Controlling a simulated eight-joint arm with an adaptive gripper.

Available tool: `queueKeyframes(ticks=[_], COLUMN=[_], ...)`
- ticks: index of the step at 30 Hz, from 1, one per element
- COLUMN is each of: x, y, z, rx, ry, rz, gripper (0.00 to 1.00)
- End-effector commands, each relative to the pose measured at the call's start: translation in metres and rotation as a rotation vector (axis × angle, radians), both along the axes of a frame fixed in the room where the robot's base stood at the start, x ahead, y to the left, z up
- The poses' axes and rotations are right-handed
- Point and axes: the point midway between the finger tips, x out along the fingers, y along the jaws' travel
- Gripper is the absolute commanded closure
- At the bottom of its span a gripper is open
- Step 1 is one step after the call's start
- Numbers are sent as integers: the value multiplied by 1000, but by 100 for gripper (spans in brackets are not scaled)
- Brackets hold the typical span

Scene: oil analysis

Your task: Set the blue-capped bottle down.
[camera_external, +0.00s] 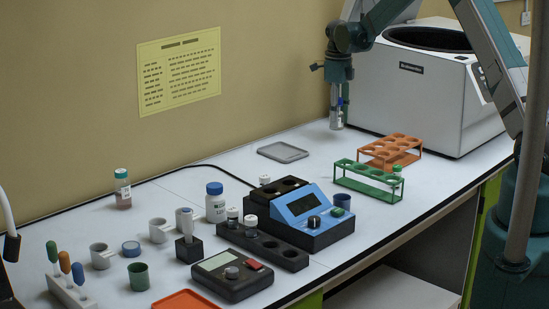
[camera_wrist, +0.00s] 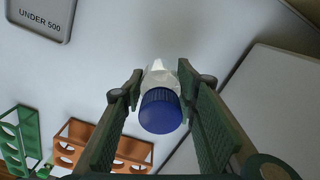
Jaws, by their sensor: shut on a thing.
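My gripper (camera_external: 338,98) is at the back of the table, in front of the white machine, pointing down. In the wrist view my gripper (camera_wrist: 160,95) has its two green fingers on either side of a bottle with a blue cap (camera_wrist: 160,111) and a clear body. The gripper is shut on this bottle. The held bottle (camera_external: 337,119) is small and partly hidden by the fingers in the external view. I cannot tell whether its base touches the table. A grey tray (camera_external: 283,152) lies to its left, and reads "UNDER 500" in the wrist view (camera_wrist: 40,30).
An orange rack (camera_external: 390,151) and a green rack (camera_external: 367,183) stand in front of the gripper. The white machine (camera_external: 420,95) is close on the right. Another blue-capped white bottle (camera_external: 215,205) stands by a blue instrument (camera_external: 303,215). Table around the tray is clear.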

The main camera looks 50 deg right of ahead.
Motion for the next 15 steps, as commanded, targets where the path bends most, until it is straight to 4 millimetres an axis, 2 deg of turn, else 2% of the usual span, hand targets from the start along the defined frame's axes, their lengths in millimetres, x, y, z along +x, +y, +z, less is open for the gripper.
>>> queueKeyframes(ticks=[8, 15], x=[0, 0], y=[0, 0], z=[-4, -28], rx=[0, 0], ry=[0, 0], rz=[0, 0], gripper=[85, 85])
